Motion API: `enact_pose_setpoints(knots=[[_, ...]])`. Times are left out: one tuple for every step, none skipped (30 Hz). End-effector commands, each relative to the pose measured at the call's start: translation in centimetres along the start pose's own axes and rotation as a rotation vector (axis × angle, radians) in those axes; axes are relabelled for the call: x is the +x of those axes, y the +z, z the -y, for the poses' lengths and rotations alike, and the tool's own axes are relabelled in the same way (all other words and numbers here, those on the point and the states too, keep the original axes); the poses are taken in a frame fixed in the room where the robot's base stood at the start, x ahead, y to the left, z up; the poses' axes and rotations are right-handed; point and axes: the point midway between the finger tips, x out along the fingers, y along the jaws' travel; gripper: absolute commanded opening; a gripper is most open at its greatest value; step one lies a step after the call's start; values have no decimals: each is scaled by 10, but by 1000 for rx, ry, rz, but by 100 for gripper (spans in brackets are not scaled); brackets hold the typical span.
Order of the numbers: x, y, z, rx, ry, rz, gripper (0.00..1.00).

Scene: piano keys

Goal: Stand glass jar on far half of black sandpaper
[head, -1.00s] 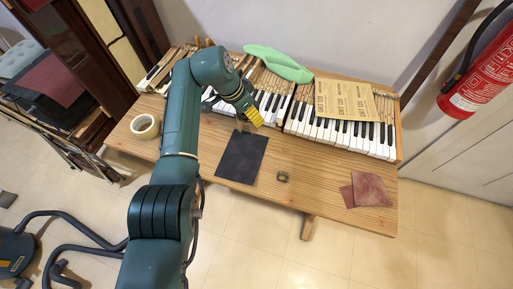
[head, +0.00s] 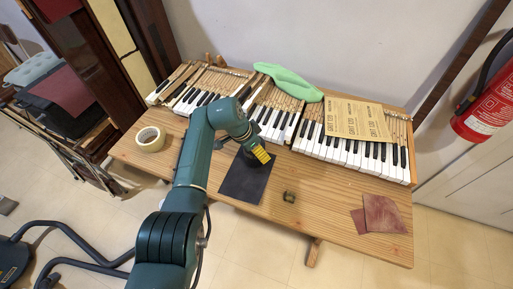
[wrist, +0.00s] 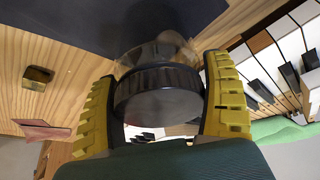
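The black sandpaper (head: 243,184) lies flat on the wooden bench in front of the piano keys; its dark sheet also shows at the top of the wrist view (wrist: 100,18). The glass jar (wrist: 160,52) is clear with a dark ribbed lid (wrist: 160,95). My gripper (head: 262,156) is over the sandpaper's far half. In the wrist view, its yellow fingers (wrist: 160,82) press on both sides of the lid. In the head view the jar is mostly hidden by the gripper. I cannot tell whether its base touches the sandpaper.
A small brassy block (head: 289,197) sits right of the sandpaper. Reddish-brown sandpaper pieces (head: 382,214) lie at the right end, a tape roll (head: 151,139) at the left. The keyboard (head: 350,150) runs behind, with a tan grit sheet (head: 355,119) and green cloth (head: 288,80) on it.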

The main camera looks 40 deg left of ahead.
Motion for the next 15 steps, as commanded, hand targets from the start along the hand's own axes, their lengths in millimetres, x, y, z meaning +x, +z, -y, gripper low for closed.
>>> enact_pose_setpoints(knots=[[0, 0, 0, 0, 0, 0, 93], [0, 0, 0, 0, 0, 0, 99], [0, 0, 0, 0, 0, 0, 100], [0, 0, 0, 0, 0, 0, 100], [0, 0, 0, 0, 0, 0, 100], [0, 0, 0, 0, 0, 0, 100], [0, 0, 0, 0, 0, 0, 100], [-1, 0, 0, 0, 0, 0, 100], [-2, -1, 0, 0, 0, 0, 100], [-3, -1, 0, 0, 0, 0, 100], [-6, -3, 0, 0, 0, 0, 100], [-10, -3, 0, 0, -1, -1, 100], [-15, -3, 0, 0, -1, -1, 100], [-22, -3, 1, 0, -2, -2, 100], [-31, -4, 1, 0, -2, -2, 100]])
